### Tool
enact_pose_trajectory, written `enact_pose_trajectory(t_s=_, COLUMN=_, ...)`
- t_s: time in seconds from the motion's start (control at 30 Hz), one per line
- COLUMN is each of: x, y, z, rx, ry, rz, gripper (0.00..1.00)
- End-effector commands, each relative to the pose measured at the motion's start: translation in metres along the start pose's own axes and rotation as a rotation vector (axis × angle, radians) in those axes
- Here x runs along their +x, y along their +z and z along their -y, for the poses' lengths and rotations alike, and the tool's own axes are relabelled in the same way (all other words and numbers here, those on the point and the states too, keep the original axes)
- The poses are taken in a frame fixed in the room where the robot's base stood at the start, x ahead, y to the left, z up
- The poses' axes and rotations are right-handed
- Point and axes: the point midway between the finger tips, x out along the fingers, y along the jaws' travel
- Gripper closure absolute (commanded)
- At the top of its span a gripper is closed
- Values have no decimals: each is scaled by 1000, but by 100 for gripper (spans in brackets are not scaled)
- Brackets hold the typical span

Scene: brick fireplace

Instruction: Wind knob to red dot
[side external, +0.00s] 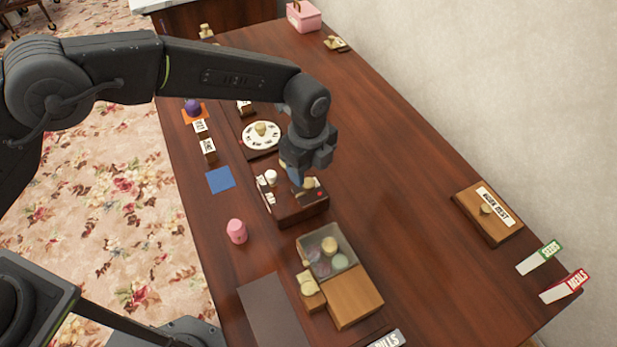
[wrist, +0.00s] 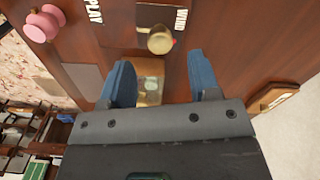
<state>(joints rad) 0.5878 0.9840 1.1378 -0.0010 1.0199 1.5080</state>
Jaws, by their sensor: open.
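The brass-coloured knob (wrist: 160,40) sits on a panel of the dark wooden box, with the WIND label (wrist: 182,20) beside it. A small red dot (wrist: 174,42) shows at the knob's right edge in the wrist view. In the side view the box (side external: 300,212) stands mid-table, with the knob (side external: 310,182) on its top near the red dot (side external: 320,193). My gripper (side external: 298,182) is low over the box, its blue fingers partly hiding the top. In the wrist view my gripper (wrist: 160,60) is open, and the knob appears beyond the fingertips, not clasped.
A PLAY label (wrist: 93,10) is on the same box. A wooden case with a clear compartment (side external: 328,250) is close at the lower right. A white dial (side external: 262,135) lies behind. The table's right side is mostly clear.

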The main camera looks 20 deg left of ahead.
Motion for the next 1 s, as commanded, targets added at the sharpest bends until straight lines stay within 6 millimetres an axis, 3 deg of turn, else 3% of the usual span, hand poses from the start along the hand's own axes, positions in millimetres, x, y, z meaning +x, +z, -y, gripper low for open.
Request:
enact_pose_trajectory(t_s=0.23, x=36, y=0, z=0, rx=0, ry=1, rz=0, gripper=44)
enact_pose_trajectory(t_s=0.67, x=44, y=0, z=0, rx=-1, ry=-1, rz=-1, gripper=44)
enact_pose_trajectory(t_s=1.0, x=44, y=0, z=0, rx=-1, ry=-1, rz=-1, gripper=76)
